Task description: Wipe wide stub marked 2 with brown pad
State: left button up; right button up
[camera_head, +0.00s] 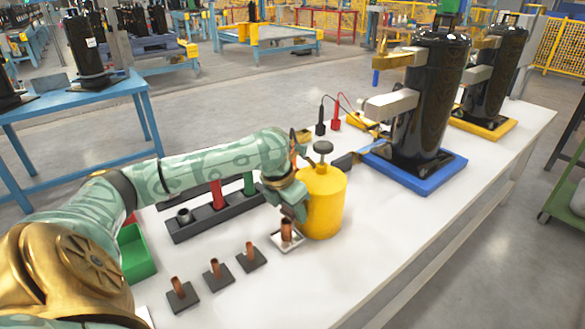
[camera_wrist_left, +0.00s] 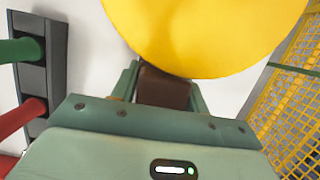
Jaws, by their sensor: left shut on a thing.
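My left gripper (camera_head: 292,208) is shut on the brown pad (camera_wrist_left: 165,88), whose dark brown block shows between the fingers in the left wrist view. In the head view the gripper points down just above the wide copper stub (camera_head: 286,230), which stands upright on a pale square plate (camera_head: 291,243). Whether the pad touches the stub I cannot tell, as the gripper hides the pad there. No number is legible on the stub. My right gripper is not in view.
A yellow canister (camera_head: 323,205) with a black knob stands close right of the gripper. Thinner copper stubs on dark plates (camera_head: 215,273) line up to the left. Behind them is a dark rack (camera_head: 208,222) with red and green handles. The white table's front right is clear.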

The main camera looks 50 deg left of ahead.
aim_at(282, 223)
pick_arm(q)
jog(key=shift+f, duration=0.65)
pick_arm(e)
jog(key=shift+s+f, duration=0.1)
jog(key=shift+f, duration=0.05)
pick_arm(q)
jog(key=shift+r, duration=0.1)
jog(key=shift+s+r+p, duration=0.1)
jog(key=shift+s+p, duration=0.2)
jog(key=shift+s, duration=0.05)
jog(key=s+p, duration=0.2)
jog(key=shift+s+a+r, duration=0.15)
jog(key=shift+s+r, duration=0.05)
jog(key=shift+s, duration=0.15)
jog(key=shift+s+f+p, duration=0.15)
jog(key=shift+s+p, duration=0.2)
jog(key=shift+p, duration=0.1)
jog(key=shift+f, duration=0.15)
jog(key=shift+w+f, duration=0.1)
jog(key=shift+w, duration=0.15)
jog(key=shift+w+d, duration=0.2)
jog(key=shift+w, duration=1.6)
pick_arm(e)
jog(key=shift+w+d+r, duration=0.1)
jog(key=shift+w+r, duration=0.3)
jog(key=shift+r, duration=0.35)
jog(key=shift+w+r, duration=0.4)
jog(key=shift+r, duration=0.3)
pick_arm(q)
jog(key=shift+r, duration=0.2)
